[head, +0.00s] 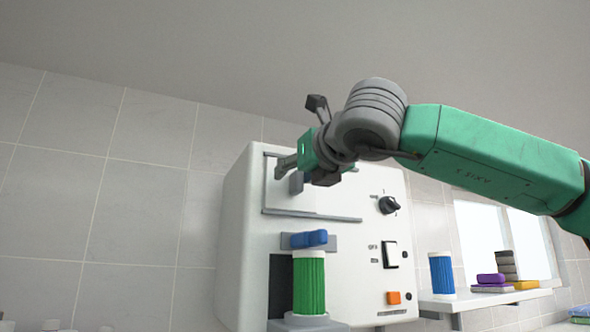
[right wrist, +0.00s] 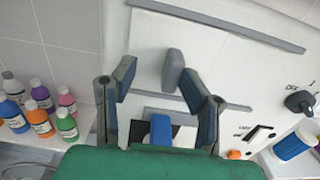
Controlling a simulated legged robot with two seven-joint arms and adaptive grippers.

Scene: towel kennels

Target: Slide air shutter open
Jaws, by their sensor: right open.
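The air shutter appears to be the flat white plate (head: 283,200) on the front of the white machine (head: 238,225), between two grey rails. In the right wrist view, the plate (right wrist: 150,38) carries an upright grey handle (right wrist: 173,70). My right gripper (head: 288,174) is at the plate in the head view and partly hides it. In the right wrist view, the open fingers (right wrist: 158,76) stand on either side of the handle, with gaps visible. Whether the fingertips reach past the handle's face I cannot tell. My left gripper is not in view.
Below the plate are a blue block (head: 309,239) and a green ribbed roll (head: 309,286). A black knob (head: 389,205) and an orange button (head: 394,298) are on the machine's right. Several paint-like bottles (right wrist: 40,118) stand left. A shelf (head: 437,306) holds a blue roll and folded towels.

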